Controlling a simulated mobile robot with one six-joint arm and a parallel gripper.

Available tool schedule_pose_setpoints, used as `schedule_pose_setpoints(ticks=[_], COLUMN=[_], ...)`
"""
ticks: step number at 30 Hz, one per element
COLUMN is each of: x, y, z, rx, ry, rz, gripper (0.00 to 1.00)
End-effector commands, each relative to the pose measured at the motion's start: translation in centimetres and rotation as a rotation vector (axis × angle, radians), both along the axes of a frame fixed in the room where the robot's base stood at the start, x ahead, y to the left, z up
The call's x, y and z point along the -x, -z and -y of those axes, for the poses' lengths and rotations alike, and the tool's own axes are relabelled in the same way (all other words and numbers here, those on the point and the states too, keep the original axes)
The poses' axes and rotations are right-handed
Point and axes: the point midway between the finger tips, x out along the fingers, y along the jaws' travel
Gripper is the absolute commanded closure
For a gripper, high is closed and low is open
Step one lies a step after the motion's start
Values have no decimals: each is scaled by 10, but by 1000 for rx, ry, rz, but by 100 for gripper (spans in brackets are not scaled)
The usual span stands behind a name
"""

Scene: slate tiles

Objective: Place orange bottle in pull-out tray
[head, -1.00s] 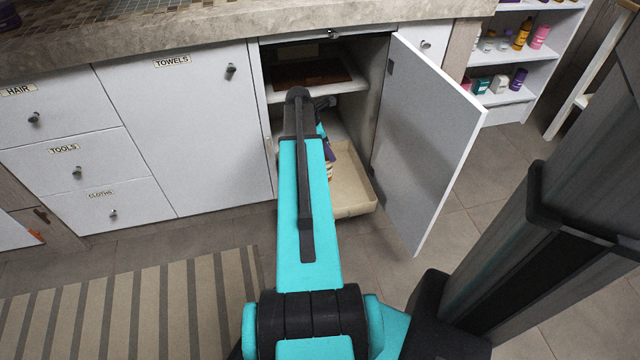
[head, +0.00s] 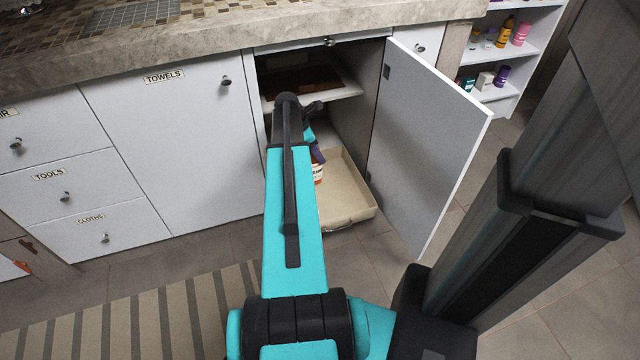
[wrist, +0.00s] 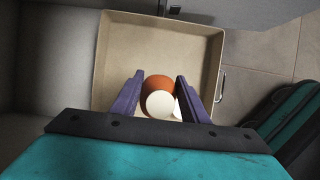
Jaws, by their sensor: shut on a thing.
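The orange bottle (wrist: 158,88) with a white cap is between the two purple fingers of my gripper (wrist: 158,98) in the wrist view. My gripper is shut on it. In the head view a small part of the orange bottle (head: 318,173) shows beside my arm, which hides most of it and the gripper. The beige pull-out tray (head: 350,200) extends from the open cabinet. In the wrist view the tray (wrist: 112,60) lies below and around the bottle. I cannot tell whether the bottle touches the tray floor.
The white cabinet door (head: 425,140) stands open to the right of the tray. A shelf (head: 335,92) in the cabinet is above the tray. A white rack (head: 505,92) with bottles stands at the back right. A striped rug (head: 150,315) lies at the lower left.

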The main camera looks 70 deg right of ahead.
Motion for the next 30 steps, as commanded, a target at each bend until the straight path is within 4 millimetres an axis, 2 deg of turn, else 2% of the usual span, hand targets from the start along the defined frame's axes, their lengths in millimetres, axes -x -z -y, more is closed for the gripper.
schedule_pose_setpoints(ticks=[9, 23, 30], x=[2, 2, 3], y=[39, 45, 69], z=[2, 2, 2], rx=[1, 1, 1], ry=[2, 4, 4], rz=[-1, 0, 0], gripper=[100, 100, 100])
